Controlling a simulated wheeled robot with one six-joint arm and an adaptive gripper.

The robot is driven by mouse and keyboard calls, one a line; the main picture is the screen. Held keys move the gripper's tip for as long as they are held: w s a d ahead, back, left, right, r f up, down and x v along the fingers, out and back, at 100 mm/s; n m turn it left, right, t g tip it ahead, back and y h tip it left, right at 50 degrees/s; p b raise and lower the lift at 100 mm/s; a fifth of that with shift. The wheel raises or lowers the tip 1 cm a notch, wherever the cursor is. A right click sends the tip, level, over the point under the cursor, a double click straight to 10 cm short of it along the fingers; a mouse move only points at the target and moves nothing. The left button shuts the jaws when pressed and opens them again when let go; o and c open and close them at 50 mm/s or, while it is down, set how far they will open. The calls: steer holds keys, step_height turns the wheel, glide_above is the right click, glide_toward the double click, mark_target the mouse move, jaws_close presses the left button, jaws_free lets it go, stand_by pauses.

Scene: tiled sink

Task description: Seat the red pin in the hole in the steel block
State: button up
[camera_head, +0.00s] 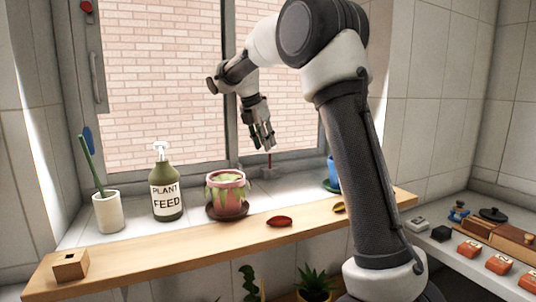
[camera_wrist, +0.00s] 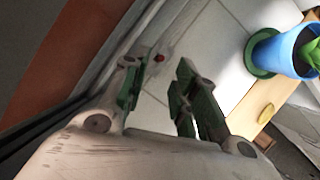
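The red pin (camera_head: 269,160) stands upright as a thin red line on the back ledge by the window. Its foot is at the small grey steel block (camera_head: 268,173); I cannot tell how deep it sits. In the wrist view the pin shows as a red dot (camera_wrist: 158,58) over the pale grey block (camera_wrist: 165,47). My gripper (camera_head: 263,147) points down just above the block, its fingers close to the pin's top. In the wrist view my gripper (camera_wrist: 157,88) has its fingers apart, with nothing seen clamped between them.
A wooden block (camera_head: 71,269) with a dark hole sits at the shelf's left end. A plant-feed bottle (camera_head: 166,190), a pink pot (camera_head: 226,190) and a blue pot (camera_head: 333,172) stand along the ledge. The window frame (camera_head: 229,90) is close behind my gripper.

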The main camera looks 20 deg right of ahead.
steer(key=w+v, duration=0.1)
steer(key=v, duration=0.4)
steer(key=s+d+m+t+y, duration=0.1)
steer(key=s+d+m+y, duration=0.15)
steer(key=s+m, duration=1.35)
steer(key=s+f+m, duration=0.2)
steer(key=s+f, duration=0.2)
steer(key=s, duration=0.3)
steer(key=s+f+m+t+y, duration=0.1)
steer(key=s+f+m, duration=0.1)
steer(key=s, duration=0.6)
steer(key=s+f+m, duration=0.2)
steer(key=s+f, duration=0.3)
steer(key=s, duration=0.2)
steer(key=shift+s+a+f+t+y, duration=0.2)
steer(key=shift+s+f+t+y, duration=0.1)
steer(key=shift+s+f+y, duration=0.05)
